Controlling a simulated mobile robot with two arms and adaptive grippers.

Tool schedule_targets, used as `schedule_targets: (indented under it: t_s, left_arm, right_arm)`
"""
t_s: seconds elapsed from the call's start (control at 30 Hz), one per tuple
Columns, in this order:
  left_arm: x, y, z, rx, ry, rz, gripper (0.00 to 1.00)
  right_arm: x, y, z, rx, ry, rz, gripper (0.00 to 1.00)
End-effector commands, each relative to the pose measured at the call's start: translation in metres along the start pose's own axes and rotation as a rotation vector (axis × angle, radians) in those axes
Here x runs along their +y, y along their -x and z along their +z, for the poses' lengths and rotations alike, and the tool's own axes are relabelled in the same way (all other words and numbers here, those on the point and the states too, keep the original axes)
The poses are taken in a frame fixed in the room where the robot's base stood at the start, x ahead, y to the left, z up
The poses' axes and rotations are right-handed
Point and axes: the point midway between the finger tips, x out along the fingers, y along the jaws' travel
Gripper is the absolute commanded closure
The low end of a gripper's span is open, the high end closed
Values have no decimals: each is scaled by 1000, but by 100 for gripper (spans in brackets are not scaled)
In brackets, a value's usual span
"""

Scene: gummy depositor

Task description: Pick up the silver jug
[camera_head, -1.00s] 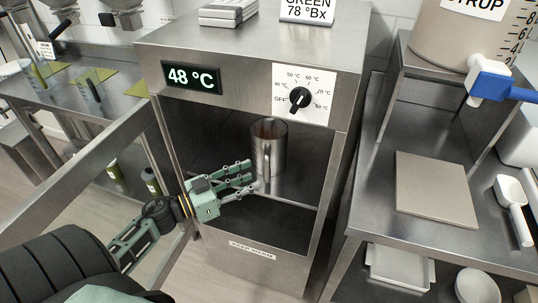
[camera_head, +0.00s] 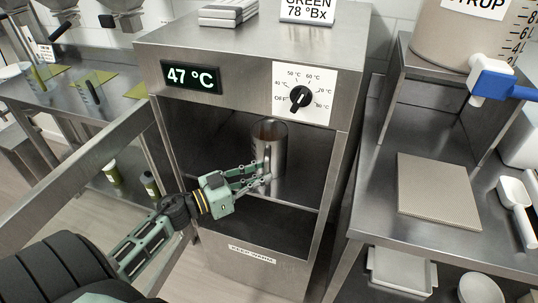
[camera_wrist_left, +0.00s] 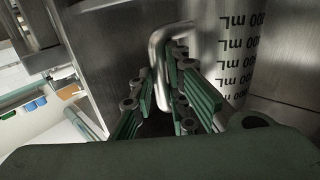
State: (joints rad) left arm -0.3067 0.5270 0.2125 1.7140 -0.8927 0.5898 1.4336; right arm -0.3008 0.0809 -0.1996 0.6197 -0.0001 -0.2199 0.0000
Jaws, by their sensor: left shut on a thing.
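The silver jug (camera_head: 271,142) stands upright inside the open metal warming cabinet, on its shelf. In the left wrist view the jug (camera_wrist_left: 232,60) shows a scale of ml marks on its side. Its handle (camera_wrist_left: 159,55) faces my left gripper (camera_head: 264,178). The gripper's green-padded fingers are shut around the handle, as the left wrist view (camera_wrist_left: 165,95) also shows. The fingers hide the lower part of the handle. My right gripper is not in view.
The cabinet (camera_head: 225,50) has a 47 °C display (camera_head: 191,77) and a dial (camera_head: 300,97) above the opening. Its open door (camera_head: 80,165) stands at the left, beside my arm. A steel bench (camera_head: 400,226) with a ridged mat (camera_head: 438,188) is at the right.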

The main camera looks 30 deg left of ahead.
Motion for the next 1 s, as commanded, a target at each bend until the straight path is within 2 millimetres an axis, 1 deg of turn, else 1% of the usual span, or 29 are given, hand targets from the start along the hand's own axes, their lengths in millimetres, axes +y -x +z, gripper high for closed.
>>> schedule_targets:
  t_s: [0.5,0.53,0.77,1.0]
  left_arm:
    - [0,1,3,-5,1,-2,100]
    - [0,0,-1,2,-4,-1,100]
    - [-1,0,-1,1,-3,-2,100]
    - [-1,0,-10,0,-2,-2,100]
  right_arm:
    - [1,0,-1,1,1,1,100]
    - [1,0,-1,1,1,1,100]
    - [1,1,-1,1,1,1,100]
    - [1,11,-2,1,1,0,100]
